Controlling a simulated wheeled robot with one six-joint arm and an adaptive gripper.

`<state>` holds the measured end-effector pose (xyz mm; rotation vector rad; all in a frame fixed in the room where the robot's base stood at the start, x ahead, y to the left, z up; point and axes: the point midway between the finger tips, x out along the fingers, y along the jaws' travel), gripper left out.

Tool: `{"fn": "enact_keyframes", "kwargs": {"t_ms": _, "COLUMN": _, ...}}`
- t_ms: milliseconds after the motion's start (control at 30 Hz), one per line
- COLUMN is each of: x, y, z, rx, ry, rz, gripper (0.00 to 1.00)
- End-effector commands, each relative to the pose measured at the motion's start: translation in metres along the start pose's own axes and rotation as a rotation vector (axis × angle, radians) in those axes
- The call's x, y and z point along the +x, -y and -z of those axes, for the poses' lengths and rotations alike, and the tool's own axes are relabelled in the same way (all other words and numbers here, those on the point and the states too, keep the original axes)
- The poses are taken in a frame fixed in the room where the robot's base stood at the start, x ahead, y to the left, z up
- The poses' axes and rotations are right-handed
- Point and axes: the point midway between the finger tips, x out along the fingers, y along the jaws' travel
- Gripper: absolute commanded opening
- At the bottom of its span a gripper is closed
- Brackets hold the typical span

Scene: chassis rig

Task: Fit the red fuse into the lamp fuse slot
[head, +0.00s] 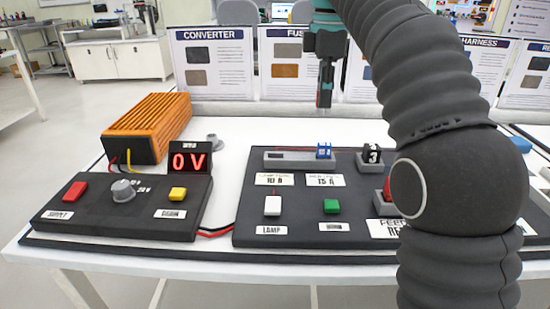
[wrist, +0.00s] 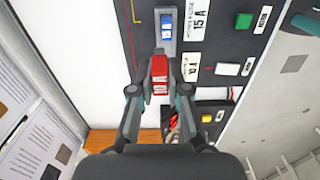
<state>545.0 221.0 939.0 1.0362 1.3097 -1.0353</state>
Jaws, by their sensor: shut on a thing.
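My gripper (head: 325,97) hangs above the back part of the dark panel in the head view. In the wrist view my gripper (wrist: 160,60) is shut on the red fuse (wrist: 159,72), which sits between the fingertips. The grey fuse holder (head: 287,160) lies below on the panel, with a blue fuse (head: 323,150) at its right end, behind the 15 A label. The holder's left part, behind the 10 A label (head: 274,179), looks empty in the head view. In the wrist view the red fuse and fingers hide that part, and the blue fuse (wrist: 167,27) shows beyond.
A white button (head: 272,206) above the LAMP label and a green button (head: 331,206) are on the panel. An orange converter (head: 148,127) and 0 V display (head: 189,160) stand left. My arm hides the panel's right part.

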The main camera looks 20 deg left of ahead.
Motion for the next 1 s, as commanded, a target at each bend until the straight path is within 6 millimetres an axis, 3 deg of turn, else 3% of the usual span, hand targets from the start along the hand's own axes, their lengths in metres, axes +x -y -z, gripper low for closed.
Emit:
{"fn": "enact_keyframes", "kwargs": {"t_ms": 133, "x": -0.001, "y": -0.023, "z": -0.01, "rx": 0.004, "ry": 0.0, "rz": 0.0, "gripper": 0.0}}
{"fn": "enact_keyframes", "kwargs": {"t_ms": 367, "x": 0.004, "y": -0.028, "z": -0.004, "rx": -0.003, "ry": 0.0, "rz": 0.001, "gripper": 0.0}}
{"fn": "enact_keyframes", "kwargs": {"t_ms": 800, "x": 0.051, "y": 0.001, "z": 0.072, "rx": -0.008, "ry": 0.001, "rz": 0.002, "gripper": 0.0}}
{"fn": "enact_keyframes", "kwargs": {"t_ms": 1000, "x": 0.068, "y": 0.009, "z": 0.095, "rx": -0.005, "ry": 0.0, "rz": 0.001, "gripper": 0.0}}
